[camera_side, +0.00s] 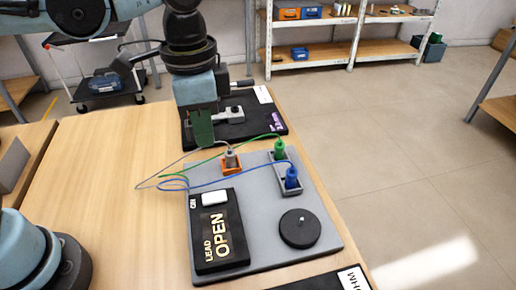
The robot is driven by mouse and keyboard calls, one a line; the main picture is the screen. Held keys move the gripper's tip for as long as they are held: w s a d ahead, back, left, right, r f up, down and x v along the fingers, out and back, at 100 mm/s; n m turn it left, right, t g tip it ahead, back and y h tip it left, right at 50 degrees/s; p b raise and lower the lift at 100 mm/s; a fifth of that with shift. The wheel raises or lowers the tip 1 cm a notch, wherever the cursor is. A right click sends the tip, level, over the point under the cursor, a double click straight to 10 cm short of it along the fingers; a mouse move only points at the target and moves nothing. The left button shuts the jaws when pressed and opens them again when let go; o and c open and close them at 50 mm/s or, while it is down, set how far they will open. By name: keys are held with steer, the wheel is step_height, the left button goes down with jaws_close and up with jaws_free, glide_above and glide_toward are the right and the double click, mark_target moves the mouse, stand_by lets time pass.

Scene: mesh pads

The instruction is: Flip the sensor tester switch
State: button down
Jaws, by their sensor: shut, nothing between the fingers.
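A black tester box (218,247) marked "LEAD OPEN" lies on a grey mat (262,188). A small white block (214,198), which may be its switch, sits at the far end of the box; its position cannot be told. My gripper (203,143) points down beyond the far left of the mat, over the near edge of a black pad (268,118). Its green fingers are shut and empty, apart from the tester box. They hide part of the black pad.
Green (279,150) and blue (291,178) plugs stand in a grey holder; an orange block (231,164) holds a grey plug. Their wires loop left over the table. A round black disc (299,228) lies right of the box. The wooden table (110,210) is clear at left.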

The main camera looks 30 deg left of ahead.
mark_target(222, 194)
stand_by(0.3)
steer(key=shift+w+d+r, duration=0.15)
steer(key=shift+w+d, duration=0.05)
steer(key=shift+w, duration=0.2)
step_height(222, 194, down, 14)
stand_by(0.9)
steer(key=shift+w+d+f, duration=0.2)
steer(key=shift+d+f, duration=0.05)
steer(key=shift+f, duration=0.3)
steer(key=shift+s+a, duration=0.1)
